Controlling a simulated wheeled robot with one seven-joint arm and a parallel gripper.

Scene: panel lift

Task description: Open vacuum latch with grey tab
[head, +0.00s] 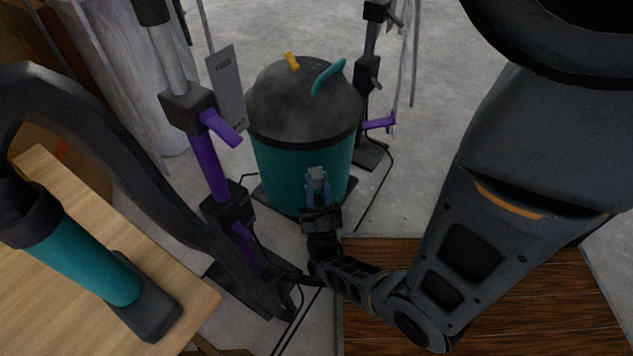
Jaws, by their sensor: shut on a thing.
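A shop vacuum (300,130) with a teal drum and a dark grey domed lid stands on the floor in the middle of the head view. The lid carries a teal handle (328,77) and a small yellow tab (292,61) on top. My gripper (316,178) is at the near side of the drum, below the lid's rim. Its jaws are shut on a small grey piece (317,174), which looks like the latch tab. The fingers hide most of that piece and the drum wall behind it. The lid appears seated on the drum.
Black and purple lift stands (207,165) rise left of the vacuum, and another (370,80) stands behind right. A wooden table (60,300) with a teal and black tool (90,262) is at lower left. Dark wood boards (540,310) lie lower right. Cables cross the floor.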

